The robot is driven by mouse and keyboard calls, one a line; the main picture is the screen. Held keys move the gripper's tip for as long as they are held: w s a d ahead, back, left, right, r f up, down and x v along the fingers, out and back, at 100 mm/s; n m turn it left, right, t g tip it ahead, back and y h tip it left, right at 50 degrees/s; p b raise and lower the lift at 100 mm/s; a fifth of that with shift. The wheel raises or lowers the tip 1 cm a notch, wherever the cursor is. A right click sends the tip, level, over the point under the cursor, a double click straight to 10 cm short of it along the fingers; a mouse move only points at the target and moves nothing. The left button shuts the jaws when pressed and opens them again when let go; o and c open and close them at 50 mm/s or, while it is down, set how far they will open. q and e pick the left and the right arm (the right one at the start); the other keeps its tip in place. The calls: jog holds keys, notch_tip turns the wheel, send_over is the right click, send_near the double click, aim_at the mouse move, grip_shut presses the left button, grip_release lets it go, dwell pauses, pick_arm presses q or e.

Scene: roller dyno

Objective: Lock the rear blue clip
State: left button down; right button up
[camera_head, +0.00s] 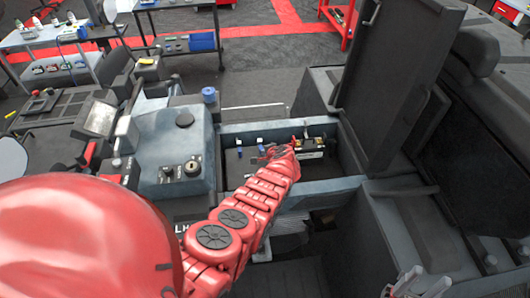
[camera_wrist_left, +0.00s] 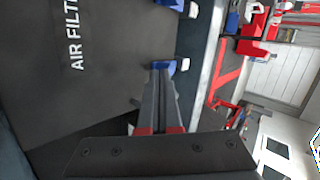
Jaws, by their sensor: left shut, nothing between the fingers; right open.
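The black air filter box lid (camera_wrist_left: 75,65) carries "AIR FILTER" lettering. Two blue clips with white tips line its edge in the left wrist view, one at the top (camera_wrist_left: 173,6) and one at the fingertips (camera_wrist_left: 165,67). The head view shows small blue clips in the bay, a left one (camera_head: 239,143) and a right one (camera_head: 261,146). I cannot tell which is the rear one. My left gripper (camera_wrist_left: 160,72) is shut and empty, its tips at the lower clip; contact is unclear. In the head view it (camera_head: 268,154) is partly hidden by my red arm. My right gripper (camera_head: 408,283) is open, low at the right.
The bay wall (camera_head: 290,125) surrounds the box. A raised dark panel (camera_head: 395,75) stands to its right. A battery-like part (camera_head: 310,148) sits just right of my left gripper.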

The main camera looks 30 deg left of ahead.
dwell(0.3)
pick_arm(q)
jog(key=b, duration=0.1)
jog(key=w+a+b, duration=0.1)
jog(key=b, duration=0.1)
jog(key=shift+w+a+f, duration=0.1)
jog(key=shift+w+f, duration=0.15)
jog(key=shift+f, duration=0.1)
jog(key=shift+w+a+r+b, duration=0.1)
jog(key=shift+w+r+b, duration=0.1)
jog(key=shift+b, duration=0.15)
jog(key=shift+r, duration=0.1)
